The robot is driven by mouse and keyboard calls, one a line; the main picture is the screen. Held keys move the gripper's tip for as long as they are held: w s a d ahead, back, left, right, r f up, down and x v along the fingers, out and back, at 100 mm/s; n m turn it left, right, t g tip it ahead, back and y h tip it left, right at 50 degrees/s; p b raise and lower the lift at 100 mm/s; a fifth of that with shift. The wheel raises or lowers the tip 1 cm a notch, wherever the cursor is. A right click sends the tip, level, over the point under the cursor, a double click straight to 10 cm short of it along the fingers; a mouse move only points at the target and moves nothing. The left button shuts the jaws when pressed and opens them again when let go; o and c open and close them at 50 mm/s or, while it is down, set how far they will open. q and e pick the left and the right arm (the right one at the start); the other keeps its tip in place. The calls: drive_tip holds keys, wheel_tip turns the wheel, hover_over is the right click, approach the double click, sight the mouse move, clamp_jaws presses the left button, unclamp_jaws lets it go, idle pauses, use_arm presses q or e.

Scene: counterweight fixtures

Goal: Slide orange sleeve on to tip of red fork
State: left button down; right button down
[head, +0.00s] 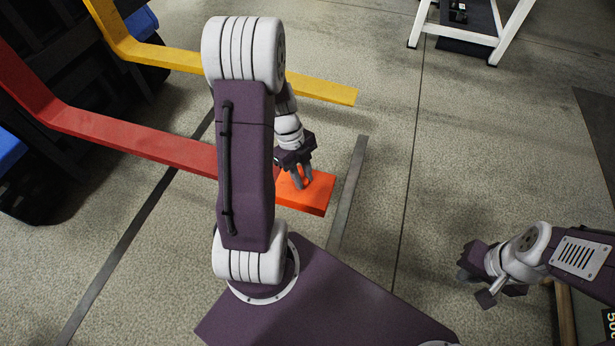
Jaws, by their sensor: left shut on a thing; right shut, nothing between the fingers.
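The red fork (135,145) comes in from the left and runs to the right until my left arm covers it. The orange sleeve (313,202) is a flat bright block just right of that arm, roughly in line with the fork. My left gripper (302,182) is above the sleeve, with its grey fingers shut on it. My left arm hides the place where fork and sleeve would meet, so I cannot tell whether the fork tip is inside the sleeve. My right gripper (479,278) is at the lower right, shut and empty, away from both.
A yellow fork (325,90) runs parallel behind the red one. Dark machinery with blue parts (140,22) stands at the left. A white-legged stand (490,38) is at the upper right. The concrete floor between my arms is open.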

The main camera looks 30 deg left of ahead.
use_arm(q)
drive_tip(key=c, duration=1.1)
unclamp_jaws()
drive_tip(key=p+v, duration=0.4)
drive_tip(key=v, duration=0.5)
